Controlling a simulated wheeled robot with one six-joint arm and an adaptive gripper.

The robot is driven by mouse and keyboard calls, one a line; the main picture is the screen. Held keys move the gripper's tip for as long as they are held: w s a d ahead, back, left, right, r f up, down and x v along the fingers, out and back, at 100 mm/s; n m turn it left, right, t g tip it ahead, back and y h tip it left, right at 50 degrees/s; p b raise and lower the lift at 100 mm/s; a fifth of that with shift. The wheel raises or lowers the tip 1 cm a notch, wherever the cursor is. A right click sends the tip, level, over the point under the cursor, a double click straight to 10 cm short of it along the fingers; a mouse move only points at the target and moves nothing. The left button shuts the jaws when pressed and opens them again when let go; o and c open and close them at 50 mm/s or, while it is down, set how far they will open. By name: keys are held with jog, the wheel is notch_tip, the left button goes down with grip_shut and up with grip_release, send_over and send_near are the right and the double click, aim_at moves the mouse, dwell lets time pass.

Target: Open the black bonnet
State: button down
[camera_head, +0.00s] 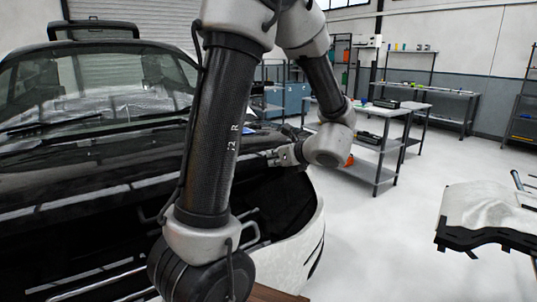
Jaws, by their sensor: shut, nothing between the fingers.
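The black bonnet (95,190) of a car fills the left side of the view, below the windscreen, with light streaks reflected on it. My arm crosses in front and hides its middle. My gripper (272,157) points left at the bonnet's right side, close to its edge. Its fingers look small and shut, with nothing seen between them. I cannot tell whether they touch the bonnet. A dark opening (285,205) shows below the bonnet's edge, behind the pale front bumper (312,235). How far the bonnet is raised is unclear.
A grey workbench (375,150) with tools stands behind my gripper. A stand with a white and black panel (485,215) is at the right. Shelves (425,88) line the back wall. The pale floor (385,245) between car and stand is clear.

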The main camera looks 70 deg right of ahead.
jog(key=x, duration=0.9)
jog(key=shift+a+f, duration=0.1)
jog(key=shift+f, duration=0.05)
notch_tip(320, 180, up, 4)
send_over(255, 162)
jog(key=s+a, duration=0.1)
jog(key=s, duration=0.1)
jog(key=shift+s, duration=0.15)
jog(key=shift+r, duration=0.2)
dwell(0.9)
